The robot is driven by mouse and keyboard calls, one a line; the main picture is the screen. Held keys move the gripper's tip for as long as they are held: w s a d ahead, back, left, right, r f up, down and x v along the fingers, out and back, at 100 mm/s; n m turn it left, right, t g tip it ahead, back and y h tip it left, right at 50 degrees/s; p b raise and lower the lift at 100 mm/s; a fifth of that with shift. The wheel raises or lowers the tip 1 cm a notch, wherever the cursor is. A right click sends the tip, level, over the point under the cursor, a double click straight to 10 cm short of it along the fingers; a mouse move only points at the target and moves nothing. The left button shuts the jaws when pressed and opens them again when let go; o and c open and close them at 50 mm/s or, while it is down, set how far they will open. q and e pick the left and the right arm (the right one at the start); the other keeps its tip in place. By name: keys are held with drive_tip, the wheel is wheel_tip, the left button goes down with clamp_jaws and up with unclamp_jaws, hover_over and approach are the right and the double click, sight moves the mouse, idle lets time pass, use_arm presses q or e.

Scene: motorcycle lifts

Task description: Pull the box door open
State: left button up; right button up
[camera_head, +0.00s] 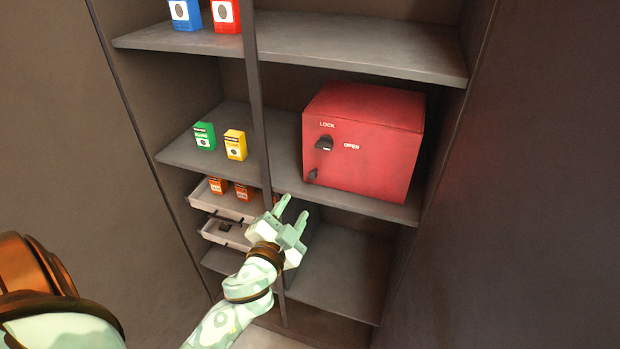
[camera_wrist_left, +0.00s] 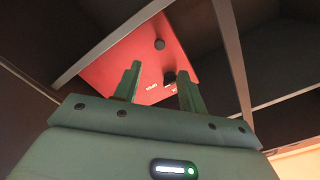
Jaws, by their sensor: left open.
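A red box (camera_head: 372,155) stands on the middle shelf at the right of the cabinet. Its front door is closed and carries a black knob (camera_head: 324,143) between the words LOCK and OPEN. A small dark handle (camera_head: 313,175) sits low on the same face. My left gripper (camera_head: 291,213) is open and empty, below and in front of the box, apart from it. In the left wrist view the red box (camera_wrist_left: 140,62) shows beyond the two fingers (camera_wrist_left: 158,82). My right gripper is not in view.
A vertical post (camera_head: 257,95) divides the cabinet just left of the box. Green (camera_head: 204,136) and yellow (camera_head: 235,145) cartons stand left of it. White open drawers (camera_head: 226,203) lie below them. The lower right shelf (camera_head: 340,275) looks clear.

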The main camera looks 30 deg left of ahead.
sight(312, 177)
use_arm(q)
drive_tip(key=x, duration=1.1)
drive_tip(key=shift+w, duration=0.3)
clamp_jaws()
